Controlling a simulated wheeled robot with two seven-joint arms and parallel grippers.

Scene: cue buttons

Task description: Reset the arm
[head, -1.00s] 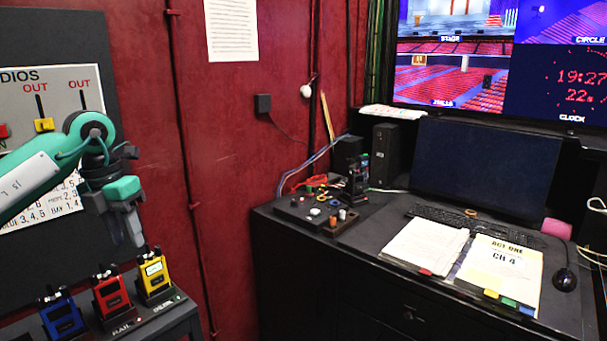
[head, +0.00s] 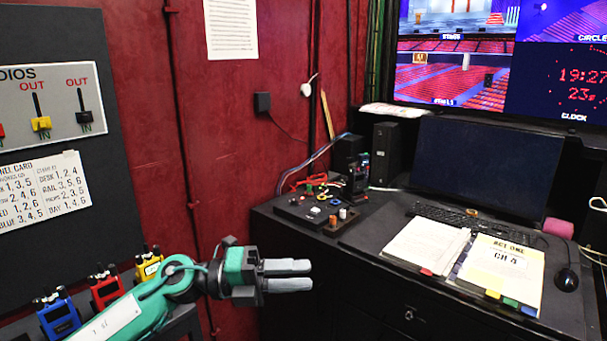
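My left gripper (head: 288,275) shows low in the head view, in front of the black desk's left side and below the button box. It points to the right, with its two grey fingers one above the other and close together. Nothing shows between the fingers, but I cannot tell if they fully touch. The teal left arm comes in from the lower left, in front of the radios. My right gripper is not in view. The button box (head: 308,209), with several coloured buttons, sits on the desk's left end, apart from the gripper.
Blue (head: 59,316), red (head: 106,288) and yellow (head: 149,265) radios stand at the lower left, partly behind my arm. The radio board (head: 45,120) hangs above them. The desk (head: 375,232) carries a monitor (head: 485,165), keyboard, open binder (head: 498,268) and mouse (head: 566,279).

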